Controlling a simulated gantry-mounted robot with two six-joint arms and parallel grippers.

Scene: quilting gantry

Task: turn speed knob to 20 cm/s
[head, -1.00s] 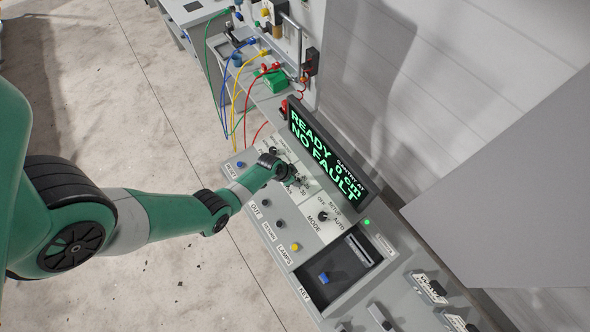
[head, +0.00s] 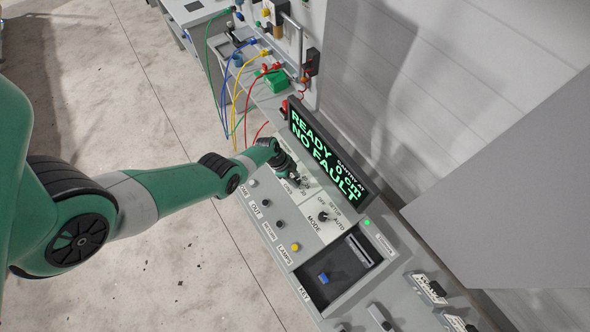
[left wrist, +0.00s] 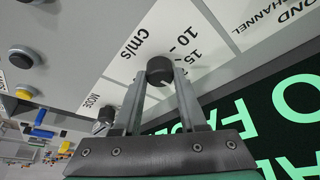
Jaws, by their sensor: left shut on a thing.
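The speed knob (left wrist: 160,68) is a small dark round knob on a white panel in the left wrist view. The printed marks "cm/s", "10" and "15" show around it; any further mark is partly hidden. My left gripper (left wrist: 161,82) has one finger on each side of the knob and is shut on it. In the head view my left gripper (head: 301,182) is at the console panel below the display, and it hides the knob. I cannot read clearly which mark the knob points to. My right gripper is not in view.
The display (head: 327,155) reads "READY", "NO FAULT" and "GANTRY AT 0 cm". The mode knob (head: 322,217), a yellow button (head: 295,247) and a recess with a blue item (head: 323,278) lie nearby on the console. Coloured cables hang behind the arm.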

